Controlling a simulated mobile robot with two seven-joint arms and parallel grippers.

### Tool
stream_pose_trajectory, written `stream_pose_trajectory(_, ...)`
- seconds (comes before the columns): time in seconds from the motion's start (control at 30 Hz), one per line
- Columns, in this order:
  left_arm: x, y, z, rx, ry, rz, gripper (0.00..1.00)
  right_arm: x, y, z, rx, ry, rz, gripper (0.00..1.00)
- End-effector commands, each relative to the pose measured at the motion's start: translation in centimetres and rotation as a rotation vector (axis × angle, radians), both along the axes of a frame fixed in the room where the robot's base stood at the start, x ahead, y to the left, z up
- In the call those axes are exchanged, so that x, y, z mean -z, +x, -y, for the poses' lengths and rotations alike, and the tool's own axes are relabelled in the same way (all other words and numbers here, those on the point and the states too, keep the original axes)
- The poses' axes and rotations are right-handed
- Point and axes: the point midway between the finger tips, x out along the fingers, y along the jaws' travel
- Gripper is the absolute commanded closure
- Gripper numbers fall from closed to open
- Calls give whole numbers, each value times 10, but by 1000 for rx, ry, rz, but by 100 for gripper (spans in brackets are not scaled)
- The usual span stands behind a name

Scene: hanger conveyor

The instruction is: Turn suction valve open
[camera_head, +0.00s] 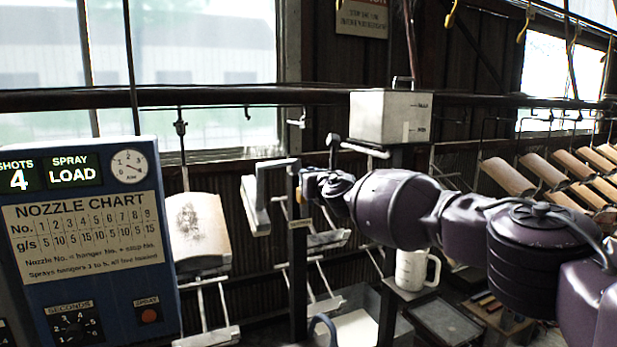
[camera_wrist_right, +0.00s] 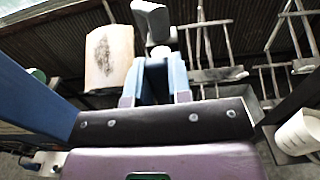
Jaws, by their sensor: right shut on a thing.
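My right gripper (camera_head: 308,185) reaches in from the right to the top of this post. The exact grip is partly hidden. I cannot tell for certain which part is the suction valve. My left gripper is out of view.
A blue control panel (camera_head: 90,285) stands at the left. The white tank (camera_head: 381,117) is behind my right arm, with a white jug (camera_head: 410,270) below it. Several hangers hang at the right.

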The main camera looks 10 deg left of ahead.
Motion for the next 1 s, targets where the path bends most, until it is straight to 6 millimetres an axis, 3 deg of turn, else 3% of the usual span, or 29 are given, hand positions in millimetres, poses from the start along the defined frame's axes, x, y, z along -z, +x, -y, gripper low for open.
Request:
stream_pose_trajectory(0.37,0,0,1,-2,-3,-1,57,0,0,0,-1,-9,6,100)
stream_pose_trajectory(0.4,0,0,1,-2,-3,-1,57,0,0,0,-1,-9,6,78)
stream_pose_trajectory(0.57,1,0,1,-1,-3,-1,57,0,0,0,-1,-7,5,55)
stream_pose_trajectory(1.0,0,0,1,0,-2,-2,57,-1,-3,2,-2,-5,6,55)
